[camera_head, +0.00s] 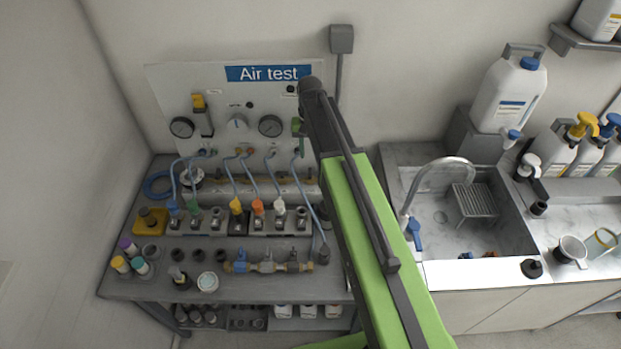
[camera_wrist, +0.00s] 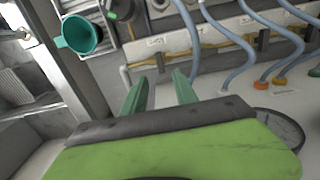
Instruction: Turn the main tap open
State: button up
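The "Air test" panel (camera_head: 225,85) stands upright at the back of the bench in the head view. A blue-handled tap (camera_head: 241,262) sits on a brass pipe at the bench front. My gripper (camera_head: 298,127) is beside the right gauge (camera_head: 270,126), right of the lever valve and apart from it. In the wrist view its green fingers (camera_wrist: 160,77) are spread and empty.
Blue hoses (camera_head: 228,178) run from the panel to colored fittings on the bench. A sink with a curved faucet (camera_head: 440,170) and several bottles are at right. My arm hides the bench's right end.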

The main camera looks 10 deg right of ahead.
aim_at(310, 172)
notch_tip(310, 172, down, 9)
jog(key=b, duration=0.7)
jog(key=shift+f+b, duration=0.1)
jog(key=shift+b, duration=0.2)
